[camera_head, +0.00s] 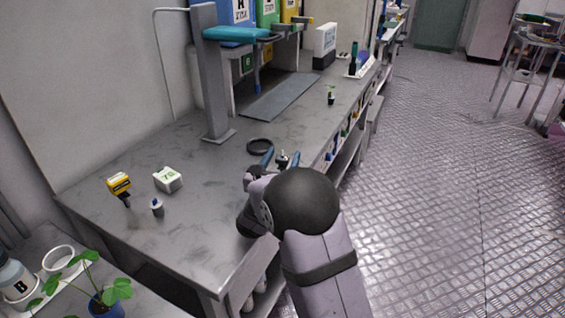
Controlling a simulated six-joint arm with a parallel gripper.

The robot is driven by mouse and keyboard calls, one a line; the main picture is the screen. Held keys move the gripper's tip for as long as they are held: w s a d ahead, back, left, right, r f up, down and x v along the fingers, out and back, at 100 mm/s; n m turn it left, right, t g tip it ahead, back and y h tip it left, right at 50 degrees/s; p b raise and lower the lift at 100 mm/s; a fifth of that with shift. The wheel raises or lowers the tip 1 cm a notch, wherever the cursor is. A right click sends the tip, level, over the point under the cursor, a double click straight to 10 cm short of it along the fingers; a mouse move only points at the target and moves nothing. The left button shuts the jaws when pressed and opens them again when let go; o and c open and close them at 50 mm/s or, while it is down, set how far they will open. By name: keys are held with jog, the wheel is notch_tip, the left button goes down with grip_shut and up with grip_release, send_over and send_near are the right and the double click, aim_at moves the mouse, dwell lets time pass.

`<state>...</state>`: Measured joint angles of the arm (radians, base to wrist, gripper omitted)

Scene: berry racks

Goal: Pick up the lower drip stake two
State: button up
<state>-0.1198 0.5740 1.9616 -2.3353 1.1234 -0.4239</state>
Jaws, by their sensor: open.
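My gripper (281,156) is over the right part of the grey workbench (215,245), pointing away from the camera. Its two blue fingers are apart. A small dark object with a light spot (283,161) shows between or just beyond the fingers; it is too small to tell whether it is a drip stake or touches them. I cannot tell which of these is the lower drip stake two. My wrist and arm hide part of the bench front.
A black ring (260,146) lies just left of the fingers. A white box (168,180), a small bottle (157,208) and a yellow-and-black tool (119,186) stand at the left. A grey post (211,80) rises behind. The bench middle is clear.

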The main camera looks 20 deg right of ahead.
aim_at(282, 157)
jog(key=c, duration=1.1)
jog(key=shift+c, duration=0.2)
notch_tip(282, 157, up, 10)
jog(key=shift+r, duration=0.1)
